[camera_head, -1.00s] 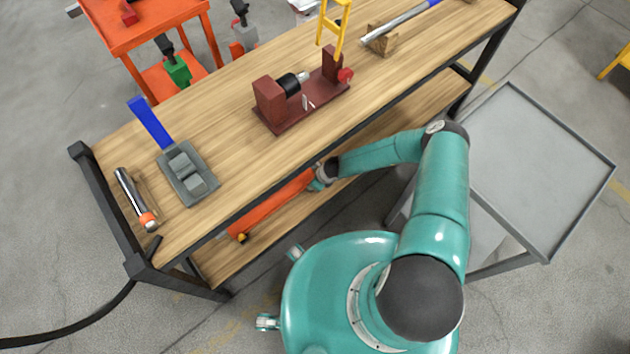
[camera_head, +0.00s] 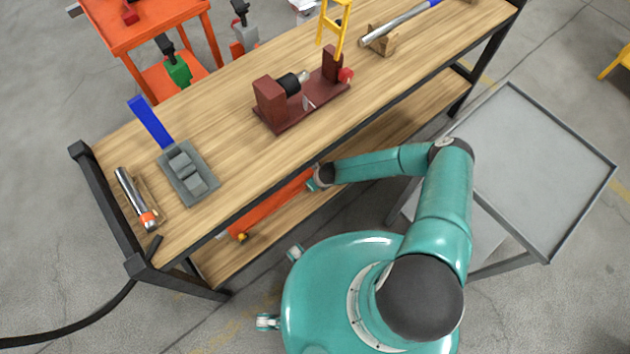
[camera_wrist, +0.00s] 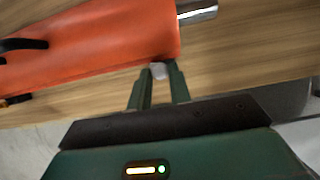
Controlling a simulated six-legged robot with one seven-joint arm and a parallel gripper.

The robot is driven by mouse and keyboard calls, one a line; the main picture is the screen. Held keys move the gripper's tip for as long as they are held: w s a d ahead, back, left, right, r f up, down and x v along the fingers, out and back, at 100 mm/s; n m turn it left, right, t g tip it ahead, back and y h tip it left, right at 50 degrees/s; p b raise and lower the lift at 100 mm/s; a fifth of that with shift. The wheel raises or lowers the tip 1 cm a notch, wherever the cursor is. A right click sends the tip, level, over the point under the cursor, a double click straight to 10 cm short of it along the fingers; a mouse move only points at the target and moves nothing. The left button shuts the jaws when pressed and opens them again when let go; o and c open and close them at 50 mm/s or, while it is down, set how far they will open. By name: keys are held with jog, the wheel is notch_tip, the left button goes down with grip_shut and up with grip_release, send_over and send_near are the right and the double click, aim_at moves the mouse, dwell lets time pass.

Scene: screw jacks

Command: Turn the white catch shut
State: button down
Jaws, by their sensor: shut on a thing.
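An orange-red jack (camera_head: 268,208) lies on the lower shelf under the workbench top; it fills the upper left of the wrist view (camera_wrist: 90,40). A small white catch (camera_wrist: 160,70) shows at the near right end of the jack body, between my fingertips. My gripper (camera_wrist: 161,73) is shut on the catch, with one green finger on each side. The fingers hide part of it, so its exact angle cannot be told. In the head view my wrist is at the shelf edge, and the fingertips and catch are not visible.
The wooden bench top (camera_head: 235,150) hangs over the shelf, close above my wrist. On it stand a dark red screw fixture (camera_head: 300,100) and a grey jack (camera_head: 188,172) with a blue handle. A grey cart (camera_head: 530,165) stands to the right of my arm.

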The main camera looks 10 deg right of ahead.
jog(key=m, duration=0.2)
jog(key=m+h, duration=0.1)
jog(key=shift+a+m+t, duration=0.25)
jog(key=shift+m+t, duration=0.15)
jog(key=m+h, duration=0.1)
jog(key=m, duration=0.2)
jog(key=shift+a+m+h, duration=0.15)
jog(key=shift+m+h, duration=0.15)
jog(key=m+h, duration=0.1)
jog(key=m, duration=0.2)
jog(key=m+h, duration=0.1)
jog(key=m, duration=0.2)
jog(key=shift+a, duration=0.2)
jog(key=shift+g, duration=0.3)
jog(key=c, duration=1.3)
grip_release()
